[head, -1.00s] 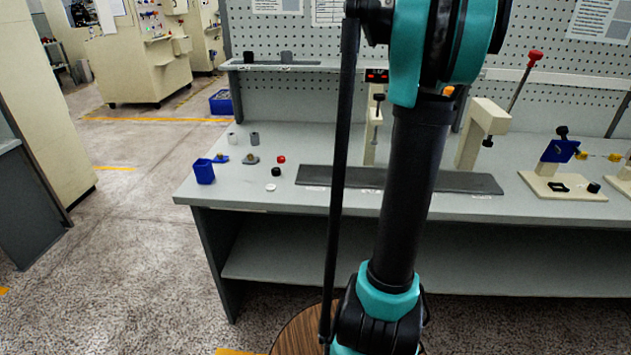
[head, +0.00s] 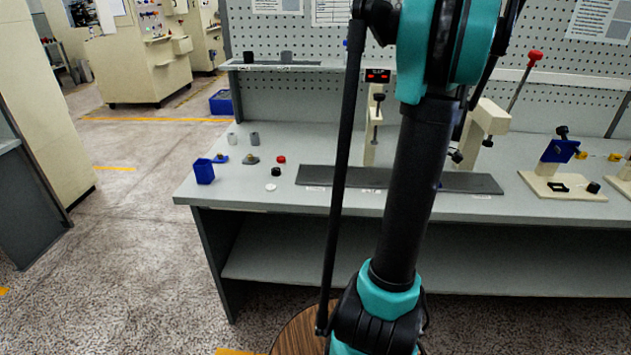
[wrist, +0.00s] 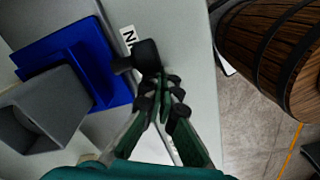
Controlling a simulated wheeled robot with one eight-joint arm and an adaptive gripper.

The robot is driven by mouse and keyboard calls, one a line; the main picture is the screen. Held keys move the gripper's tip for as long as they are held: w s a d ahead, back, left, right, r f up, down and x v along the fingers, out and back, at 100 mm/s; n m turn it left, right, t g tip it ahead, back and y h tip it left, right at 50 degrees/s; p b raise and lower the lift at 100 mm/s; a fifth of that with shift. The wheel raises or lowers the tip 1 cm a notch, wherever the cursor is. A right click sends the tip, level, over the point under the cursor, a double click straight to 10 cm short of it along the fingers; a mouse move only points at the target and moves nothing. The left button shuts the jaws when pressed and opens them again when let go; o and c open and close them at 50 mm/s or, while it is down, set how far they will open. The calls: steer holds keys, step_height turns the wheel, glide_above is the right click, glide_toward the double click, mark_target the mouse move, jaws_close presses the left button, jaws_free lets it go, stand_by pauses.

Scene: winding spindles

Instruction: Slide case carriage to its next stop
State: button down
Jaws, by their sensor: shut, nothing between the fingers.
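In the wrist view, a blue plate (wrist: 108,62) with a grey hollow block (wrist: 50,110) lies to the left; it looks like the case carriage. A dark round-ended knob (wrist: 146,56) sticks out at its right side. My gripper (wrist: 166,84) is shut and empty, its fingertips right beside the knob; whether they touch it I cannot tell. In the head view, my arm hides most of the carriage area. A dark grey track (head: 470,182) runs along the bench front on both sides of the arm.
Cream stands (head: 485,122) rise behind the track. A fixture with a blue clamp (head: 559,151) stands at the right. The bench front (head: 240,195) is mostly bare.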

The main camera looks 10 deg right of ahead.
steer(key=shift+d, duration=0.1)
stand_by(0.3)
steer(key=shift+w+a+r, duration=0.1)
steer(key=shift+a+r, duration=0.1)
steer(key=shift+r, duration=0.9)
steer(key=shift+w+a+r, duration=0.1)
steer(key=shift+a+r, duration=0.05)
steer(key=shift+r, duration=0.95)
steer(key=shift+a+r, duration=0.2)
steer(key=shift+r, duration=1.25)
